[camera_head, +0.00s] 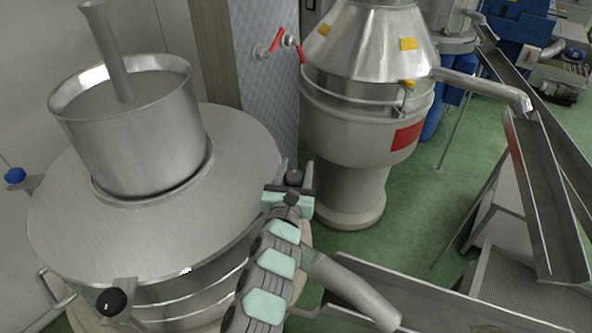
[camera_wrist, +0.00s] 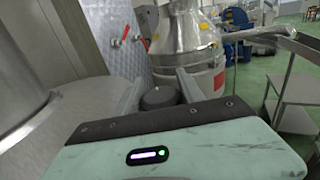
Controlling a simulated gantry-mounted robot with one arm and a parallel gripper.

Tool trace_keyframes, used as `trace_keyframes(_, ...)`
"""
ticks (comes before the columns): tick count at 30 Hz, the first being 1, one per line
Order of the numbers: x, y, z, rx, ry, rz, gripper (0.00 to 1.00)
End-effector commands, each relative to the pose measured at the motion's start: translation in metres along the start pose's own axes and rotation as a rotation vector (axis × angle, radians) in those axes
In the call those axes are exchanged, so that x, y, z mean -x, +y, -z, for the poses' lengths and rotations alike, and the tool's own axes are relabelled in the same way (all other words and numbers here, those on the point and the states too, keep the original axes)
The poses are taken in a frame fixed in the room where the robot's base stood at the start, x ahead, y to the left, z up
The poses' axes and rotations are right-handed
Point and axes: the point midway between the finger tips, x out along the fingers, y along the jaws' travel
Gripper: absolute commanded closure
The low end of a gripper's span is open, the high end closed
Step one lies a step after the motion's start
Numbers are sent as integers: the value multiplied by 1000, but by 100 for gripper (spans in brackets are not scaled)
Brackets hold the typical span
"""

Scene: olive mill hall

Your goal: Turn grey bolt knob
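The grey bolt knob (camera_head: 294,177), a dark grey round cap, stands at the right rim of the big steel vessel (camera_head: 75,235). In the wrist view the knob (camera_wrist: 160,97) is in the middle, just beyond the gripper body, which hides its lower part. My gripper (camera_head: 296,172) is at the knob, with one finger on each side of it. In the wrist view the fingers of my gripper (camera_wrist: 161,84) stand apart with the knob between them. Whether either finger touches the knob I cannot tell.
Another black knob (camera_head: 111,301) sits on a clamp at the vessel's front edge. A steel cone-topped machine (camera_head: 350,130) stands behind my gripper. Red-handled valves (camera_head: 275,42) are on the patterned panel. Metal chutes (camera_head: 535,170) lie right. Green floor is open between.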

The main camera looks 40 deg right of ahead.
Motion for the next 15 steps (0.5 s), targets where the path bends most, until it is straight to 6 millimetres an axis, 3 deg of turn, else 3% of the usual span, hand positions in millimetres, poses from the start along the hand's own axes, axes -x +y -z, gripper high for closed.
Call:
trace_keyframes(7,0,0,0,0,0,0,34)
trace_keyframes(15,0,0,1,1,2,-1,34)
